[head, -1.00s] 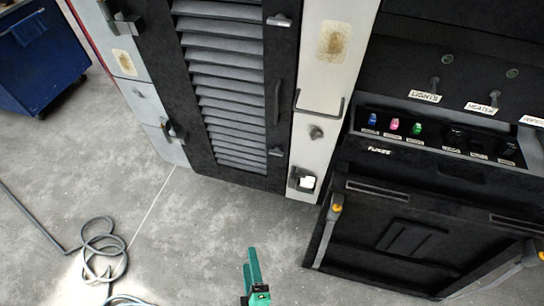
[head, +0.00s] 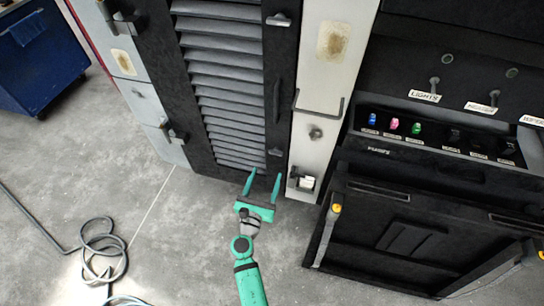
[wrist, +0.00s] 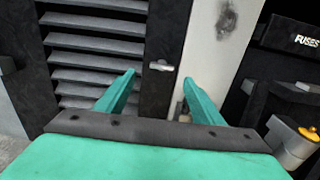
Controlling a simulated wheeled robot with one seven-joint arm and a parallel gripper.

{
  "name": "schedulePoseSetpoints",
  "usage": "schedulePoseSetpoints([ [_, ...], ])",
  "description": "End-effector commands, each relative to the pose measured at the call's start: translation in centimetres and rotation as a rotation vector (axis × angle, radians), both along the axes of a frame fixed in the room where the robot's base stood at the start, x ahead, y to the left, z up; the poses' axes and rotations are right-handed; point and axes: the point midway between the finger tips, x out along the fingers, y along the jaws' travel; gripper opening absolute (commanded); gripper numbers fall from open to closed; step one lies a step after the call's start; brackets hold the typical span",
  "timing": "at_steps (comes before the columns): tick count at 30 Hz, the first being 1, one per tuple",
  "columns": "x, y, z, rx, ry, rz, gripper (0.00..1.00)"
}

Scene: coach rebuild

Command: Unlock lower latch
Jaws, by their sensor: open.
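The lower latch (head: 276,152) is a small pale handle on the black frame of the louvred door (head: 222,90), near its bottom right. In the wrist view the latch (wrist: 161,66) lies roughly sideways, between and beyond my fingertips. My green gripper (head: 264,174) is open and empty, just below the latch in the head view. In the wrist view my gripper (wrist: 160,75) has one finger on each side of the latch, and no contact shows. A similar upper latch (head: 279,20) sits higher on the same frame.
A pale post (head: 318,95) with a bracket (head: 303,180) stands right of the door, close to my right finger. Further right are a fuse panel (head: 430,135) and a black cabinet (head: 400,235). A coiled hose (head: 98,240) lies on the floor at left.

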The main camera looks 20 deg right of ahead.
Motion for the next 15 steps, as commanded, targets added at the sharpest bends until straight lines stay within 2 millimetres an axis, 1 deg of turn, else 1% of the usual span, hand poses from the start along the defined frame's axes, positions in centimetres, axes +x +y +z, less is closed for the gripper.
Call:
schedulePoseSetpoints([
  [1, 0.5, -0.7, 0.0, 0.0, -0.001, -0.006, 0.62],
  [3, 1.3, -1.4, 0.1, 0.0, -0.001, -0.008, 0.62],
  [9, 4.5, -3.0, 0.1, 0.003, -0.003, 0.0, 0.62],
  [15, 6.9, -4.3, 0.0, 0.003, -0.002, 0.006, 0.62],
])
